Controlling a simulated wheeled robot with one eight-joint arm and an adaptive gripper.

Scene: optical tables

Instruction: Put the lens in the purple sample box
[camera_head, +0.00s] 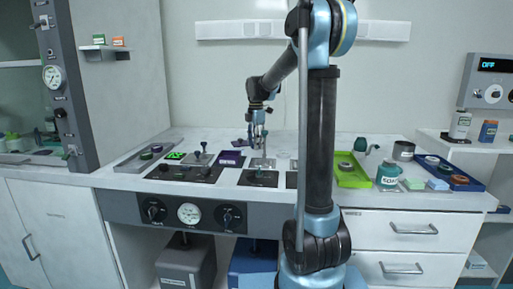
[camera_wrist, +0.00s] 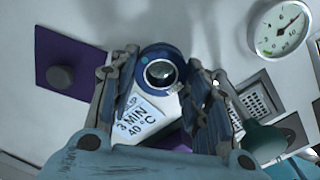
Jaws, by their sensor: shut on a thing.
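A lens (camera_wrist: 161,72) with a blue ring and dark glass sits between the fingertips of my gripper (camera_wrist: 163,85) in the wrist view. The fingers are closed on its ring. In the head view my gripper (camera_head: 258,130) is above the middle of the worktop, and the lens is too small to make out. The purple sample box (camera_head: 231,159) appears on the worktop just left of and below my gripper. In the wrist view a purple square with a round knob (camera_wrist: 72,68) lies to the left. Part of another purple surface (camera_wrist: 176,141) shows below, mostly hidden by my gripper.
A white card reading "3 MIN 40 °C" (camera_wrist: 140,121) is just below the lens. A green tray (camera_head: 352,172) and a blue tray (camera_head: 450,172) stand to the right. A dark panel with green lights (camera_head: 184,171) is at the left. A round gauge (camera_wrist: 279,28) shows at upper right.

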